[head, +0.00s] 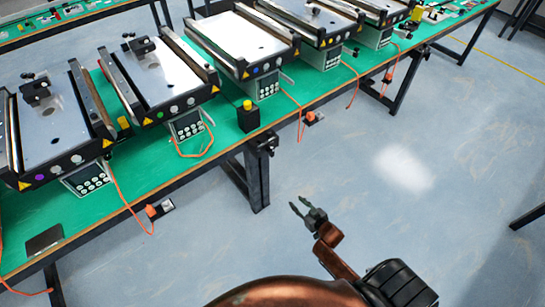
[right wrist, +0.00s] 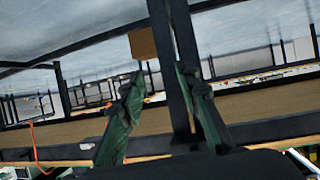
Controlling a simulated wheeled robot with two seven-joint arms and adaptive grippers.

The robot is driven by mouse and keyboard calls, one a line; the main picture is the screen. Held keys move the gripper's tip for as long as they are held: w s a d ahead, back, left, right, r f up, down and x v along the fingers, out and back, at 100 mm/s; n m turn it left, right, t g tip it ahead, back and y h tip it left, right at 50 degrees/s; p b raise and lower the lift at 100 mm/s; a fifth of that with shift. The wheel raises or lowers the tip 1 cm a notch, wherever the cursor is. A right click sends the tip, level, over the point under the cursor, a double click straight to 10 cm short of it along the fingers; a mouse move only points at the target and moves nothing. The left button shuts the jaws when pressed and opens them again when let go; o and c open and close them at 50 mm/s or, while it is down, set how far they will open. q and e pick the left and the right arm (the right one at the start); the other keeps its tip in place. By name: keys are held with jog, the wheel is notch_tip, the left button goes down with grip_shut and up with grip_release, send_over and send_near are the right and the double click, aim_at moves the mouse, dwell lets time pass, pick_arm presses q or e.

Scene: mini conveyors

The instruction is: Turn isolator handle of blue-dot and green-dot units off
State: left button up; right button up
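Several conveyor units stand on the green table. The green-dot unit (head: 165,75) is left of centre; its green dot (head: 160,114) is on the front panel. The blue-dot unit (head: 240,35) is to its right, with a small blue dot (head: 254,70). Isolators with orange handles sit at the table's front edge: one (head: 160,208) at lower left, one (head: 313,117) near the blue-dot unit. Handle positions are too small to tell. My right gripper (head: 298,203) is open and empty over the floor, in front of the table; its spread fingers also show in the right wrist view (right wrist: 158,70). My left gripper is out of view.
A purple-dot unit (head: 50,115) stands at far left. Another isolator (head: 388,78) is farther right. A black box with a yellow button (head: 248,116) stands on the table. Orange cords hang over the front edge. The floor (head: 420,200) at right is clear.

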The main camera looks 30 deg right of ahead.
jog(key=w+r+t, duration=0.2)
jog(key=w+r, duration=0.3)
jog(key=r, duration=0.3)
jog(key=n+t+y+b, duration=0.1)
jog(key=t+y+b, duration=0.1)
jog(key=t, duration=0.1)
send_near(273, 152)
jog(key=w, duration=0.3)
jog(key=w+b, duration=0.1)
jog(key=w, duration=0.3)
jog(key=shift+w+a+f+b, duration=0.1)
jog(key=shift+w+a+b, duration=0.05)
jog(key=shift+a+b, duration=0.15)
jog(key=shift+w, duration=0.7)
jog(key=c, duration=0.5)
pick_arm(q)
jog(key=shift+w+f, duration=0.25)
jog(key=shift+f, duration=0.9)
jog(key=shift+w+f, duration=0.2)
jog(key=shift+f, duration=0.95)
pick_arm(e)
grip_shut()
